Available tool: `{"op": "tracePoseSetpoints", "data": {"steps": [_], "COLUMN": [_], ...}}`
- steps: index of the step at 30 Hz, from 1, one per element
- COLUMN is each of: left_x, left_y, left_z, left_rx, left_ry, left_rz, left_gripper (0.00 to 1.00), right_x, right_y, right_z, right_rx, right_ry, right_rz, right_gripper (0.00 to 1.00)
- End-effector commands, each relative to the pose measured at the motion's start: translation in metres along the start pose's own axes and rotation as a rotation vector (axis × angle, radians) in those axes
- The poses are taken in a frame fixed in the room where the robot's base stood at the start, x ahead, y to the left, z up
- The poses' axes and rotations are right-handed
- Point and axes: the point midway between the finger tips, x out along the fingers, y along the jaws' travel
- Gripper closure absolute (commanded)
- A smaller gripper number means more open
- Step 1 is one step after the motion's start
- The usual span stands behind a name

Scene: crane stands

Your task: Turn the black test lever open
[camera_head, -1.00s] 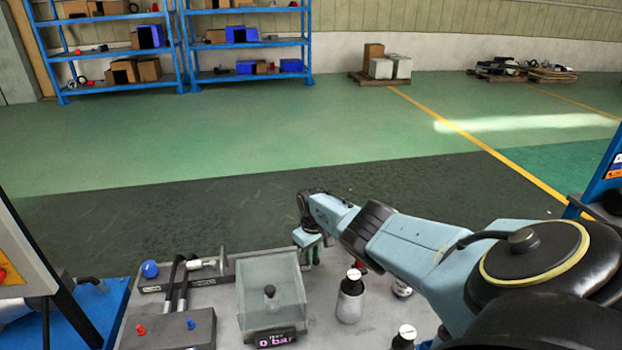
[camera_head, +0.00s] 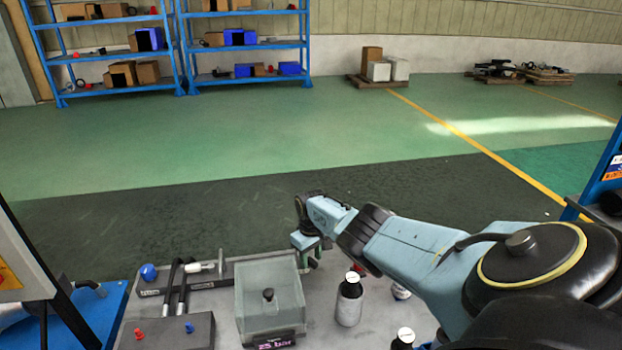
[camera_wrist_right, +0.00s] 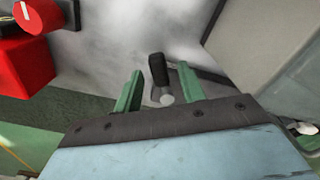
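The black test lever (camera_wrist_right: 157,66) shows in the right wrist view, its dark handle standing between the two green fingers of my right gripper (camera_wrist_right: 160,74). The fingers are apart, with a gap on each side of the handle. A round pale metal end shows at the lever's near end. In the head view my right gripper (camera_head: 309,258) is at the bench's far edge, just right of the clear box (camera_head: 270,290); the lever cannot be made out there. The display (camera_head: 275,341) on the box seems to read 25 bar. My left gripper is not in view.
A blue ball knob (camera_head: 148,272) and black pump handles (camera_head: 179,285) are at the left. A red part (camera_wrist_right: 25,48) is at the upper left in the wrist view.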

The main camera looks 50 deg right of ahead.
Motion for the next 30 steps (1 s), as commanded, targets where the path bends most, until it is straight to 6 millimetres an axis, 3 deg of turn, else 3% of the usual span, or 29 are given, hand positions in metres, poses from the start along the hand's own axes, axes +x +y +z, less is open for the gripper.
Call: {"op": "tracePoseSetpoints", "data": {"steps": [8,12,21,30], "left_x": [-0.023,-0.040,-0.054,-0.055], "left_y": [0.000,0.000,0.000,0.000], "left_z": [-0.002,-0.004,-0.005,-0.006], "left_rx": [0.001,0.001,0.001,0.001], "left_ry": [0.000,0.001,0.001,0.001], "left_rz": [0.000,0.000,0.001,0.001], "left_gripper": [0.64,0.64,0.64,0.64], "right_x": [-0.030,-0.061,-0.113,-0.134], "right_y": [0.001,0.001,0.001,0.000], "right_z": [0.000,0.000,0.000,0.000], "right_rx": [-0.001,-0.002,-0.001,0.000], "right_ry": [0.001,0.002,0.003,0.001], "right_rz": [0.001,0.002,0.001,0.000], "right_gripper": [0.60,0.60,0.60,0.60]}}
